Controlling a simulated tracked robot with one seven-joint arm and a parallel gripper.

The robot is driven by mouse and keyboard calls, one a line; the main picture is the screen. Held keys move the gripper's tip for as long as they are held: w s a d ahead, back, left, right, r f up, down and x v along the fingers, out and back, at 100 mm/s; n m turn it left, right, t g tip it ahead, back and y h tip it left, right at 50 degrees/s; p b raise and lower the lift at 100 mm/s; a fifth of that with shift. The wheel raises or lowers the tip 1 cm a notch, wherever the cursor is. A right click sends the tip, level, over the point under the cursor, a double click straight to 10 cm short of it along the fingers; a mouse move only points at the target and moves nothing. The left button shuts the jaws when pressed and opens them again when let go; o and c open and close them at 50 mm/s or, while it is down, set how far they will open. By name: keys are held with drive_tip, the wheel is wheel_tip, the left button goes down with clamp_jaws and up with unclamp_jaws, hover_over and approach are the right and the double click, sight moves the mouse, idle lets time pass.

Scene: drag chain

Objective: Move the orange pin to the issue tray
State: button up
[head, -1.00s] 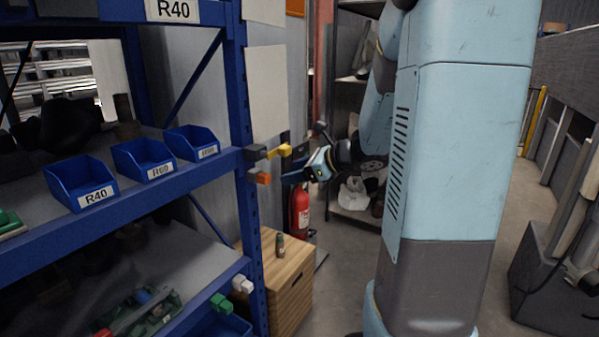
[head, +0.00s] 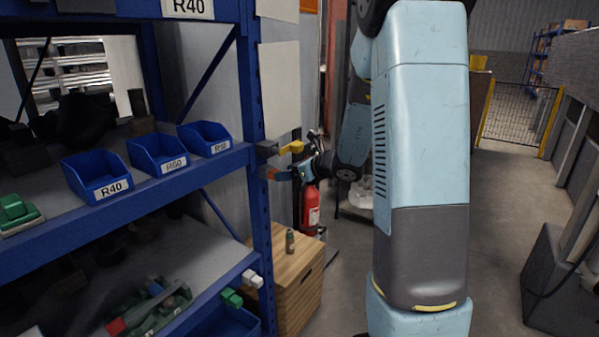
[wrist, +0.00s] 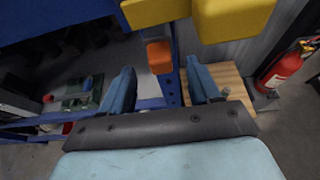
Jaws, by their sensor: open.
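The orange pin (head: 270,173) sticks out from the blue rack post, below a yellow pin (head: 291,148). In the wrist view the orange pin (wrist: 159,56) is ahead of the fingers and between their lines. My gripper (head: 282,175) is open and empty, with its fingertips close to the orange pin in the head view. The gripper's two blue fingers (wrist: 162,80) stand apart in the wrist view. I cannot tell which container is the issue tray. Blue bins, one labelled R40 (head: 97,178), stand on the upper shelf.
The yellow pin (wrist: 230,18) hangs large and close above the fingers. Green and white pins (head: 232,298) sit on the lower shelf edge. A wooden box (head: 290,290) with a small bottle (head: 290,241) stands below. A red extinguisher (head: 310,207) is behind my gripper.

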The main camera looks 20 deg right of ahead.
drive_tip(key=shift+x, duration=1.95)
drive_tip(key=shift+c, duration=0.4)
clamp_jaws()
